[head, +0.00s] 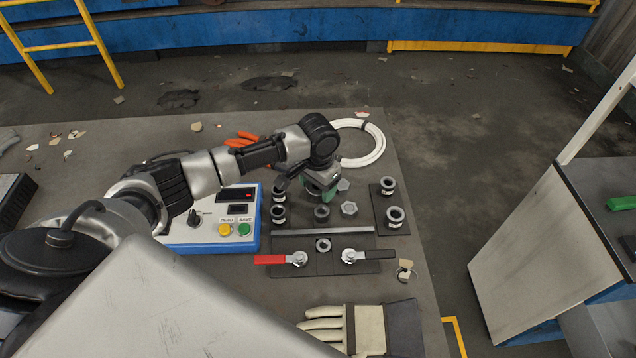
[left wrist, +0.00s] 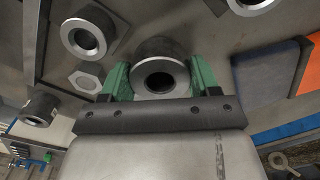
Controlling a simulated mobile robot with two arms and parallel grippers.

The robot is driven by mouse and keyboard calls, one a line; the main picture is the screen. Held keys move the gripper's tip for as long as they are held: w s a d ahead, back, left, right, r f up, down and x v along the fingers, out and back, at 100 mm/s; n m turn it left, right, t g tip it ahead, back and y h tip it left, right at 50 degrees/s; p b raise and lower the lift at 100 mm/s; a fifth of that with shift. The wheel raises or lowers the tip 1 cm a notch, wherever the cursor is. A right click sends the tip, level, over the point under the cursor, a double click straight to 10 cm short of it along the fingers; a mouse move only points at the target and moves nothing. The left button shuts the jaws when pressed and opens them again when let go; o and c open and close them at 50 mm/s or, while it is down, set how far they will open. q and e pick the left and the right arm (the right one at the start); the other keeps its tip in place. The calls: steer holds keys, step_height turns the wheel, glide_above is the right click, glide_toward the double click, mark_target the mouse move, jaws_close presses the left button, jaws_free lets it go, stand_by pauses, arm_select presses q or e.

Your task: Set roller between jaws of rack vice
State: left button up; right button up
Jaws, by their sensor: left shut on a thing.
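My left gripper (head: 318,190) has green fingers and points down over the table. It is shut on a dark, hollow roller (head: 322,213). In the left wrist view the roller (left wrist: 158,66) sits between the two green fingers (left wrist: 160,82), with its round bore facing the camera. I cannot make out a gap between jaws. My right gripper is out of view.
Two rings stand on a dark plate (head: 376,208) at the right, and others stand at the left. A control box (head: 212,232), a white hose coil (head: 372,151) and a glove (head: 362,328) surround the work area.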

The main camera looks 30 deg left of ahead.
arm_select(q)
steer(key=shift+f, duration=0.15)
steer(key=o, duration=1)
steer(key=shift+o, duration=0.2)
